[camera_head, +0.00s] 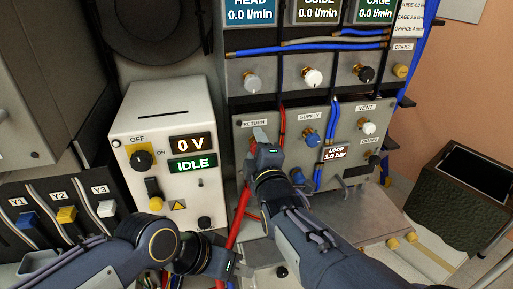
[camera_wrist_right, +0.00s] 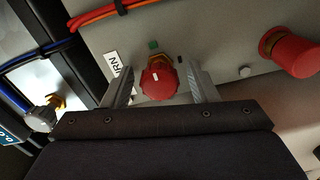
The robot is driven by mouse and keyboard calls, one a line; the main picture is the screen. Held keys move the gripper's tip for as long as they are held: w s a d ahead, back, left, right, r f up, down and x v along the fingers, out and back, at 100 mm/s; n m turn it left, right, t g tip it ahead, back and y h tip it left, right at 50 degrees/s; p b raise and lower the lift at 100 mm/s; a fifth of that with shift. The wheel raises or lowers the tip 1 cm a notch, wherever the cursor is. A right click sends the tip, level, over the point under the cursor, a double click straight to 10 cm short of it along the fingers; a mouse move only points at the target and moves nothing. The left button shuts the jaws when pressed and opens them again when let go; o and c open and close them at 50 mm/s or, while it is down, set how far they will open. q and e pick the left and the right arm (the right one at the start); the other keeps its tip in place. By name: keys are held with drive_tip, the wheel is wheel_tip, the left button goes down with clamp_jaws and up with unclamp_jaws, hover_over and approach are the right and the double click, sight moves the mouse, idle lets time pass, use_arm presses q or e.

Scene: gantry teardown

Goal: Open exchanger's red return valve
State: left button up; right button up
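The red return valve knob (camera_wrist_right: 158,84) shows in the right wrist view, with a brass and green fitting behind it. My right gripper (camera_wrist_right: 160,74) is open, one finger on each side of the knob, with a visible gap at each side. In the head view my right gripper (camera_head: 260,140) is at the exchanger panel (camera_head: 345,115), just below the RETURN label (camera_head: 254,123), and hides most of the knob.
The blue supply valve (camera_head: 311,138), white vent valve (camera_head: 368,127) and drain valve (camera_head: 374,159) are to the right on the panel. A larger red cylinder (camera_wrist_right: 292,53) shows in the right wrist view. Red hose (camera_head: 240,218) runs beside my right gripper. The power box (camera_head: 170,115) reads 0 V, IDLE.

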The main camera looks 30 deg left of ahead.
drive_tip(key=b+v, duration=0.1)
drive_tip(key=v, duration=0.6)
drive_tip(key=shift+s+d, duration=0.3)
